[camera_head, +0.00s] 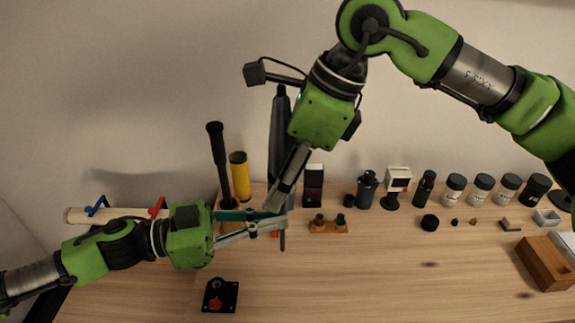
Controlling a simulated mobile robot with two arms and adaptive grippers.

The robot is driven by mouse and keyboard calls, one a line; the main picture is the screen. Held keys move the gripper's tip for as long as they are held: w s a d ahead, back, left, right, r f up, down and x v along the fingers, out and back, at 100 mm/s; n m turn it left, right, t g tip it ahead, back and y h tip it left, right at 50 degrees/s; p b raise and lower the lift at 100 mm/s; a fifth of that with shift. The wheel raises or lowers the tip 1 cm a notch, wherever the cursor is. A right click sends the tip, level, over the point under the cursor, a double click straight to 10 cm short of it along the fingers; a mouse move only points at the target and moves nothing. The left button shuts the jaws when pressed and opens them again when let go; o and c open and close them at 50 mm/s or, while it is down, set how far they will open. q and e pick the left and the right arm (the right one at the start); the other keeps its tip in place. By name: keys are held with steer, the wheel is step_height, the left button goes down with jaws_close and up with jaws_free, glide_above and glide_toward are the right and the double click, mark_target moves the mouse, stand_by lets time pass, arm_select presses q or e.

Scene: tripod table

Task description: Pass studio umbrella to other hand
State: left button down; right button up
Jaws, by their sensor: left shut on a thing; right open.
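The studio umbrella (278,135) is dark, folded and roughly upright, with its thin lower end showing below my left gripper. My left gripper (278,224) comes in from the left and is shut on the umbrella's lower part. My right gripper (277,205) comes down from the upper right and is open, its fingers right beside the umbrella just above the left fingertips. The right gripper's body and fingers hide part of the umbrella's middle. I cannot tell whether the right fingers touch it.
Behind stand a black-topped baton (218,155) and a yellow cylinder (239,178). A row of bottles and jars (454,188) lines the back right. A small wooden holder (329,226) is near the grippers. A black block with a red knob (220,296) sits in front. The front middle table is clear.

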arm_select(q)
steer(key=shift+r, duration=0.1)
arm_select(e)
steer(key=shift+c, duration=0.3)
steer(key=c, duration=1.2)
arm_select(q)
steer(key=c, duration=2.2)
jaws_free()
steer(key=shift+o, duration=0.2)
